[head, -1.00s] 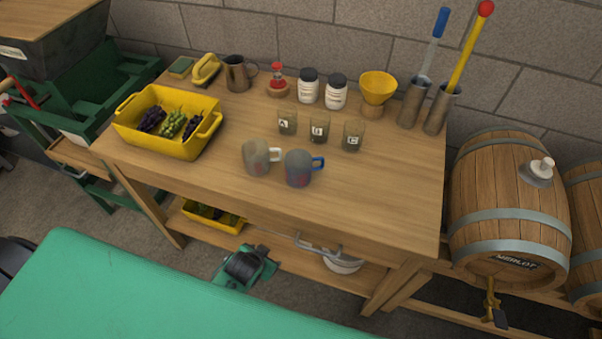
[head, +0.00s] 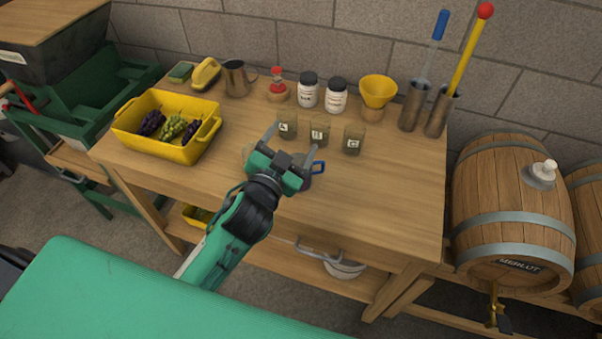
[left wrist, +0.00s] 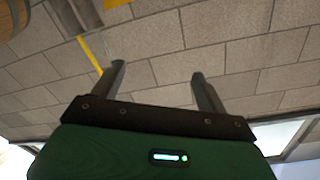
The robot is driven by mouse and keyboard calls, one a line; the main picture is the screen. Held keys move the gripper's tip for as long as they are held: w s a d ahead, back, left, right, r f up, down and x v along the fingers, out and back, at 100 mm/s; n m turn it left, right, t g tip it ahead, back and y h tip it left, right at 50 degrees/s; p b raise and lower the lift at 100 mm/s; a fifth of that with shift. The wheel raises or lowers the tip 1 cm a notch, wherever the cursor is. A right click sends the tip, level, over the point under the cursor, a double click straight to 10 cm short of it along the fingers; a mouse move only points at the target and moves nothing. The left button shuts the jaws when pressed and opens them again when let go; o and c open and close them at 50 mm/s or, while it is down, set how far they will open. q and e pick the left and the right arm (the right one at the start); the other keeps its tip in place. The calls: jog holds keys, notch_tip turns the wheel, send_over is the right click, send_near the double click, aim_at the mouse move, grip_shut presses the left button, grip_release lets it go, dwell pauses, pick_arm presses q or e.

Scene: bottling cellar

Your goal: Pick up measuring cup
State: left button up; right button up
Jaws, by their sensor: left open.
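A metal jug (head: 236,78) with a side handle stands upright at the back left of the wooden table; it looks most like the measuring cup, but I see no markings. My left gripper (head: 292,142) is open and empty in the head view, over the middle of the table, in front of and right of the jug. It covers most of two mugs; the blue handle of the right mug (head: 319,168) shows beside it. In the left wrist view the open fingers (left wrist: 158,74) have only the wall behind them. My right gripper is out of view.
A yellow crate (head: 182,145) with grapes stands at the left. Three labelled glasses (head: 319,134) are just beyond my gripper. The table's right front is clear.

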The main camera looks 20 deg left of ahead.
pick_arm(q)
jog(key=d+r+m+g+h, duration=0.1)
jog(key=d+r+m+h, duration=1.2)
jog(key=m+h, duration=0.3)
jog(key=s+d+m+g+h, duration=0.35)
jog(key=d+m+g, duration=0.25)
jog(key=m+g, duration=0.45)
jog(key=m+g+y, duration=0.7)
jog(key=y, duration=1.4)
send_near(299, 156)
jog(key=s+d+r, duration=0.1)
jog(key=s+r, duration=0.1)
jog(key=s, duration=0.1)
jog(key=shift+t, duration=0.25)
notch_tip(299, 156, down, 9)
jog(key=shift+p, duration=1.25)
notch_tip(299, 156, down, 3)
jog(key=shift+f+p, duration=0.25)
jog(key=shift+p, duration=0.4)
jog(key=shift+f, duration=0.4)
jog(key=c, duration=0.8)
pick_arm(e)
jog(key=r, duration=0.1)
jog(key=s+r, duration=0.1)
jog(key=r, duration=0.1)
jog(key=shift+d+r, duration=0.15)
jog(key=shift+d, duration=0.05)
